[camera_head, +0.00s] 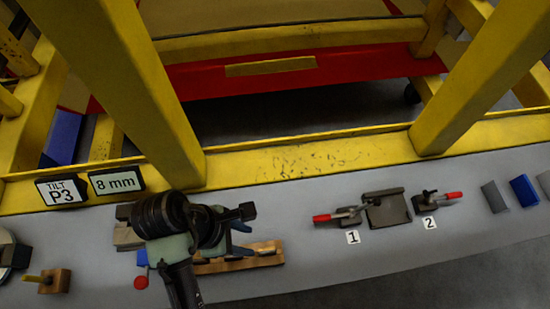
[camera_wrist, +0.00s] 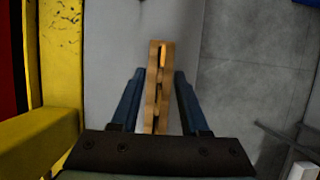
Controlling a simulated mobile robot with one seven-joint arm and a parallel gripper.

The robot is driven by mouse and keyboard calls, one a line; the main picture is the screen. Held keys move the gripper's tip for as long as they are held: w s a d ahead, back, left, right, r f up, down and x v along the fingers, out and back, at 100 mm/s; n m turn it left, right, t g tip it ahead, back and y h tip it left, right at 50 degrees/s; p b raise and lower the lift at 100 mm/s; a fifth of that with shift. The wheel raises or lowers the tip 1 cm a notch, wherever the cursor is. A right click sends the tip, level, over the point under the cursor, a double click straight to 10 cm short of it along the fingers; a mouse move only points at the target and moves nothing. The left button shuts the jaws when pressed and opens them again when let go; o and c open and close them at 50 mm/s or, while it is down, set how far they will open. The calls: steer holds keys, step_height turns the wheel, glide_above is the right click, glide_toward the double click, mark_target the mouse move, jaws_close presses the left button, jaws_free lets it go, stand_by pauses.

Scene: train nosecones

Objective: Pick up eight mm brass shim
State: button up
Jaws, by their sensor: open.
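A long wooden-brown holder (camera_head: 265,254) with notches lies on the grey bench below my gripper (camera_head: 238,238). In the wrist view the holder (camera_wrist: 153,112) runs lengthwise between my two blue fingers, with paler brass-coloured strips (camera_wrist: 162,58) along it. I cannot tell which strip is the eight mm shim. My gripper (camera_wrist: 160,75) is open, with a finger on either side of the holder and visible gaps between. In the head view my wrist hides part of the holder.
Signs reading "TILT P3" (camera_head: 62,190) and "8 mm" (camera_head: 116,180) stand at the yellow frame (camera_head: 300,158). A grey metal block (camera_head: 387,209) sits between two red-handled clamps (camera_head: 345,216) (camera_head: 428,201). A blue block (camera_head: 524,191) lies right. The bench between holder and clamps is clear.

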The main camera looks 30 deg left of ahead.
mark_target(265, 249)
steer(key=x, duration=0.7)
steer(key=shift+s+d, duration=0.1)
steer(key=shift+s, duration=0.3)
steer(key=shift+d+f+p, duration=0.25)
steer(key=shift+f+p, duration=0.2)
steer(key=shift+f, duration=0.1)
steer(key=shift+p+x, duration=0.3)
steer(key=shift+x, duration=1.65)
steer(key=shift+w+a, duration=0.1)
steer(key=shift+w, duration=0.05)
steer(key=shift+c, duration=0.3)
jaws_close()
steer(key=shift+r, duration=0.1)
